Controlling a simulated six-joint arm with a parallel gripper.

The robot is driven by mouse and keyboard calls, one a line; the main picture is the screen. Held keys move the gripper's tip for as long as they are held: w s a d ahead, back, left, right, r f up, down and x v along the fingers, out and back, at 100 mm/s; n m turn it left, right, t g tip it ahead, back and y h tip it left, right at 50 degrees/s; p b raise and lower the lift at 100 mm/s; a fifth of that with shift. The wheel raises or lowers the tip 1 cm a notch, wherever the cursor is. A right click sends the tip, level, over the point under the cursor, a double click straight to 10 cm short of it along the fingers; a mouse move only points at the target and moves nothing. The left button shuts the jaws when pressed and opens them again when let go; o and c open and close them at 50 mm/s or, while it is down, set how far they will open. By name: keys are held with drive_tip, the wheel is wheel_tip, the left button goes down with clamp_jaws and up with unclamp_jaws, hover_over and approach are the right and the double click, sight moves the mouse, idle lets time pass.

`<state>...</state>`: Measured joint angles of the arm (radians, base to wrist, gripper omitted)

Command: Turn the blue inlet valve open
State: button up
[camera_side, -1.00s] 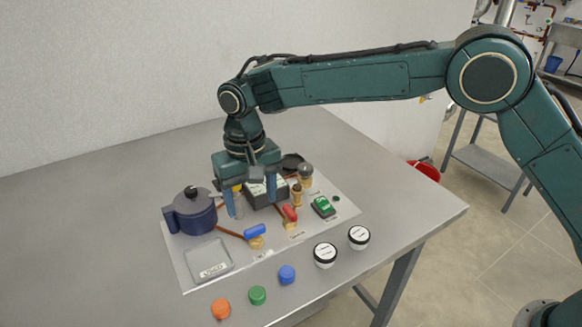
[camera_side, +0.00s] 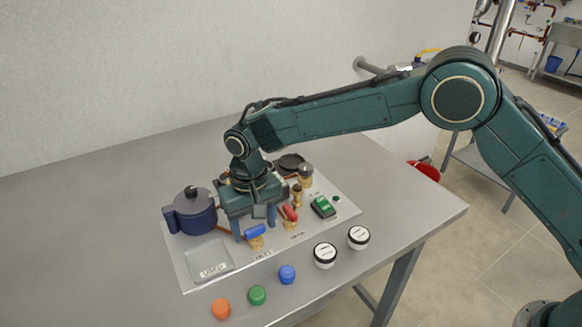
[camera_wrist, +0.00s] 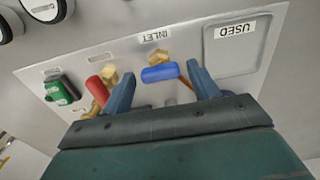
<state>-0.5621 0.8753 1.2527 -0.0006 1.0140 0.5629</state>
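The blue inlet valve handle (camera_side: 255,231) is a short blue bar on a brass body, on the pale panel plate. In the wrist view the handle (camera_wrist: 160,74) lies beneath the INLET label, lengthwise from one finger toward the other. My gripper (camera_side: 255,222) is low over the panel, pointing down, with its blue fingers apart. In the wrist view the gripper (camera_wrist: 160,73) has one fingertip on either side of the handle, with a visible gap at each end. I cannot tell whether the fingertips are at the handle's height. Nothing is held.
A red-handled valve (camera_side: 289,212) stands close to the right finger. A dark blue pot (camera_side: 191,214) is left of the gripper, and the USED tray (camera_side: 207,260) is in front. A green switch (camera_side: 323,206) lies right. Coloured caps and two white-topped round items sit along the front.

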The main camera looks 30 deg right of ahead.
drive_tip(key=c, duration=0.8)
drive_tip(key=shift+n, duration=0.4)
drive_tip(key=n, duration=0.3)
drive_tip(key=shift+n, duration=0.3)
drive_tip(key=n, duration=1.3)
drive_tip(key=shift+n, duration=0.3)
